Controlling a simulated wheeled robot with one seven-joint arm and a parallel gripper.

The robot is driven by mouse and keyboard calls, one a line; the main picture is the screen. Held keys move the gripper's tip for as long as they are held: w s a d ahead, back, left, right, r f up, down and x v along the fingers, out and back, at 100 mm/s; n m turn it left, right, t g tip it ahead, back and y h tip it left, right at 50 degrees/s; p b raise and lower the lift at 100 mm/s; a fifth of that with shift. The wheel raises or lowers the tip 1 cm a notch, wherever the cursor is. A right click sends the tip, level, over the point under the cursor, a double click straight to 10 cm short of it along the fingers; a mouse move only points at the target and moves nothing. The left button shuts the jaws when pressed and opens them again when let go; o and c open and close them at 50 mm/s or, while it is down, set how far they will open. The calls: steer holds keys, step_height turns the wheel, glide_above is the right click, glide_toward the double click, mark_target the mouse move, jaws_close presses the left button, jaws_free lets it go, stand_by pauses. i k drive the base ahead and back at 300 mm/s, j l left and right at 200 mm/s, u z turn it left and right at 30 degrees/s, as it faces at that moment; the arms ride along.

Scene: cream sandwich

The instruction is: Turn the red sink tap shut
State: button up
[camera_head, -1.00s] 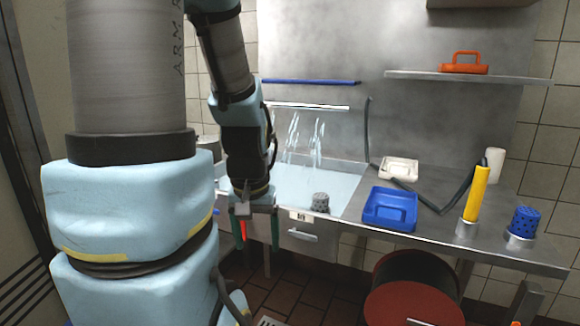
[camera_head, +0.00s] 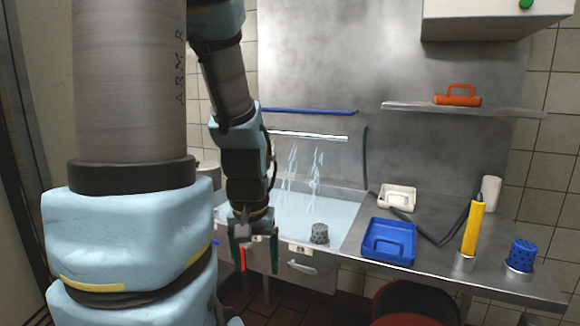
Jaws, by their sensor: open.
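My gripper (camera_head: 254,258) hangs pointing down in front of the sink's front edge, left of centre in the head view. Its two dark fingers are apart. A narrow red piece (camera_head: 243,259), which looks like the red tap handle, shows between the fingers, close to the left one. I cannot tell whether a finger touches it. Most of the tap is hidden behind my gripper. The sink (camera_head: 285,212) is full of water, and streams (camera_head: 315,168) run down into it at the back.
A grey perforated cup (camera_head: 319,233) stands at the sink's front edge. On the counter right of it are a blue tray (camera_head: 388,240), a white tray (camera_head: 397,198), a yellow cylinder (camera_head: 473,228) and a blue perforated cup (camera_head: 521,255). A drawer handle (camera_head: 302,267) sits below the edge.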

mark_target(242, 249)
steer(key=k+u, duration=0.25)
steer(key=u, duration=0.15)
steer(key=k+j+u, duration=0.2)
steer(key=u, duration=0.2)
steer(key=k+j+u, duration=0.2)
steer(key=u, duration=0.2)
